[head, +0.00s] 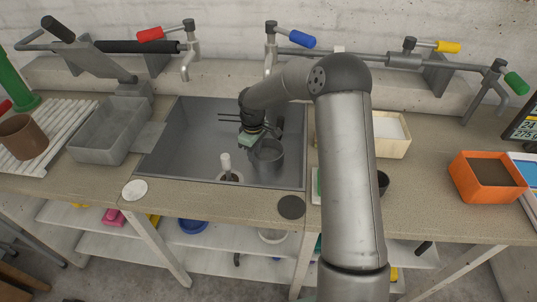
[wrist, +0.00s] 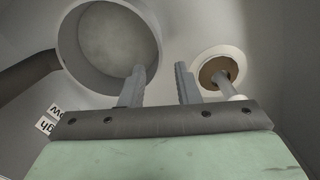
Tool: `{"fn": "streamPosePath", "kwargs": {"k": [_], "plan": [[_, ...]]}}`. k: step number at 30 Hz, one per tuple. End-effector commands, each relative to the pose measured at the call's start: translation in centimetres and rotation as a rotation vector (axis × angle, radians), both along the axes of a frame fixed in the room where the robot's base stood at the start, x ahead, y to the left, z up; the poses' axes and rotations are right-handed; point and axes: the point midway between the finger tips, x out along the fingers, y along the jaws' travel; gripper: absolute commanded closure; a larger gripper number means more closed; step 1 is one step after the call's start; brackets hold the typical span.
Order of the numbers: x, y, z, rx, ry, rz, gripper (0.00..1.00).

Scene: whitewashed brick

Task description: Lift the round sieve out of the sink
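The round sieve (head: 267,158) is a grey, cylinder-shaped vessel standing in the right part of the grey sink (head: 190,140). In the wrist view the sieve (wrist: 110,42) shows its round opening at the upper left, with a pale bottom. My gripper (head: 254,145) is above the sink at the sieve's left rim. In the wrist view my gripper (wrist: 160,70) is open, with a clear gap between its fingers. The left finger overlaps the sieve's opening and the right finger lies outside it. The sieve's near wall appears between them; I cannot tell whether they touch it.
A white standpipe (head: 226,162) rises from the drain left of the sieve. Taps with red (head: 150,34) and blue (head: 302,39) handles stand behind the sink. A grey tub (head: 108,132) is left, a wooden box (head: 391,134) right. A dark disc (head: 291,207) lies on the front edge.

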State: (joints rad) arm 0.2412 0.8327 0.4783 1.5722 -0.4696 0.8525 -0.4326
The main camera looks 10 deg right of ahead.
Motion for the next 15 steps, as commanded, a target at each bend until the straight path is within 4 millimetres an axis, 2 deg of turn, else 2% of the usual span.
{"fn": "streamPosePath", "kwargs": {"k": [10,15], "plan": [[0.1,0.0,-4.4,0.001,0.003,0.000,0.71],[0.1,0.0,-5.3,0.000,0.000,-0.001,0.71]]}}
